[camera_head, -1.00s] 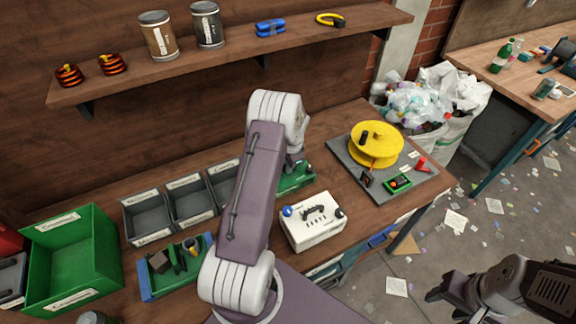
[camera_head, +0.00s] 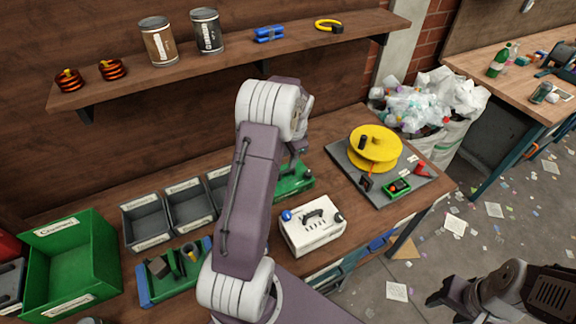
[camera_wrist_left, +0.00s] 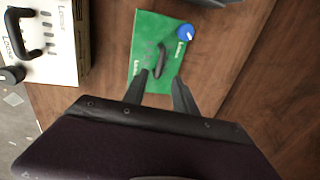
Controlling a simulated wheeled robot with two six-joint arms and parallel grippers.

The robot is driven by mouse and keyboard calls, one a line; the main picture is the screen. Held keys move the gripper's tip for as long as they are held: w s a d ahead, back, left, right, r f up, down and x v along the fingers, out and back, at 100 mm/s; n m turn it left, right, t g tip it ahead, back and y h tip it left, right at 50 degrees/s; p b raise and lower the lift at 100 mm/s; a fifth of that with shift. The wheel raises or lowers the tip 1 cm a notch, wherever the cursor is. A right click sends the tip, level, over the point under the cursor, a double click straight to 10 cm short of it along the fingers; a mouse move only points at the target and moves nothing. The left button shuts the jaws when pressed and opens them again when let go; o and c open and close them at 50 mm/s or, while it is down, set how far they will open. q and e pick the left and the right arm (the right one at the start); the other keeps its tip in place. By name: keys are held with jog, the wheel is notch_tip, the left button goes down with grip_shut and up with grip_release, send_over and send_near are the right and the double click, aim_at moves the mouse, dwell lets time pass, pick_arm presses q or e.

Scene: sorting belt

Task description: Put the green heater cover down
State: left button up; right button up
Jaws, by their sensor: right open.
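The green heater cover (camera_wrist_left: 158,52) lies flat on the brown bench top in the left wrist view, with a dark handle, slots and a blue knob. In the head view, part of this green cover (camera_head: 296,181) shows beside my left arm, at the back of the bench. My left gripper (camera_wrist_left: 161,78) has its two fingers apart, one on each side of the near end of the handle; I cannot tell whether they touch it. In the head view my left arm mostly hides it. My right gripper (camera_head: 447,293) is open and empty, low at the right, over the floor.
A white cover (camera_head: 313,226) with a handle stands in front of the green one. A grey board (camera_head: 413,190) with a yellow reel (camera_head: 374,148) is to the right. Grey bins (camera_head: 146,219), a tool tray (camera_head: 144,285) and a green crate (camera_head: 112,268) are left. A shelf (camera_head: 240,52) hangs above.

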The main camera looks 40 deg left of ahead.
pick_arm(q)
jog(key=s+d+r+n+h, duration=0.1)
jog(key=s+d+r, duration=0.1)
jog(key=s+d, duration=0.3)
jog(key=s+d+r+n, duration=0.2)
jog(key=d, duration=0.5)
jog(key=s+d+n, duration=0.1)
jog(key=s+d, duration=0.2)
jog(key=s, duration=0.3)
jog(key=s+d+f+n+h, duration=0.1)
jog(key=s+d, duration=0.3)
jog(key=s, duration=0.2)
jog(key=shift+s+d+f+n, duration=0.15)
jog(key=shift+d+f+n, duration=0.15)
jog(key=shift+n, duration=0.1)
